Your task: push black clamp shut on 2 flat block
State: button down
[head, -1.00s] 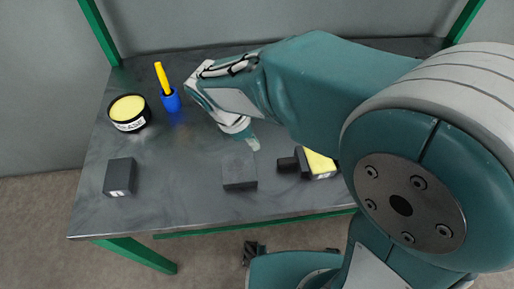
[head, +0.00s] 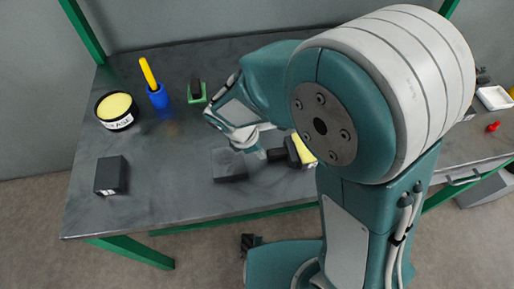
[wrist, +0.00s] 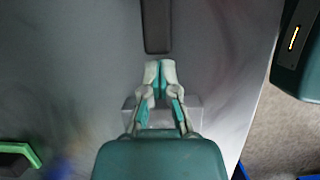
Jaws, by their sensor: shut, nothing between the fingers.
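My gripper (head: 262,153) is shut and empty, pointing down above the table. In the wrist view its closed fingertips (wrist: 160,66) lie just short of the end of a dark bar (wrist: 157,26). In the head view a black piece (head: 277,155) juts left from a black-and-yellow block (head: 304,150), next to the fingertips; contact cannot be told. My arm partly hides this block. A flat dark grey block (head: 230,168) lies left of the gripper, and a pale block (wrist: 190,110) shows under the fingers. A black block (head: 111,176) with a white mark stands at the left.
A green-and-black object (head: 196,92), a blue cup (head: 158,97) with a yellow stick, and a round black tin (head: 116,111) with yellow top stand farther back. A side table at right holds a white tray (head: 494,98) and a red item (head: 493,127).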

jog(key=shift+w+d, duration=0.15)
jog(key=shift+d, duration=0.35)
jog(key=shift+d+r, duration=0.1)
jog(key=shift+r, duration=0.3)
jog(key=w+a+v, duration=0.1)
jog(key=v, duration=0.8)
jog(key=s+d+r+m+t+y, duration=0.2)
jog(key=s+d+r+m, duration=0.3)
jog(key=d+m, duration=0.3)
jog(key=s+d+r+m+t+y, duration=0.2)
jog(key=s+d+r+m, duration=0.3)
jog(key=d+m, duration=0.3)
jog(key=shift+s+d+r+m+t, duration=0.3)
jog(key=shift+s+r+m, duration=0.1)
jog(key=shift+m, duration=1.8)
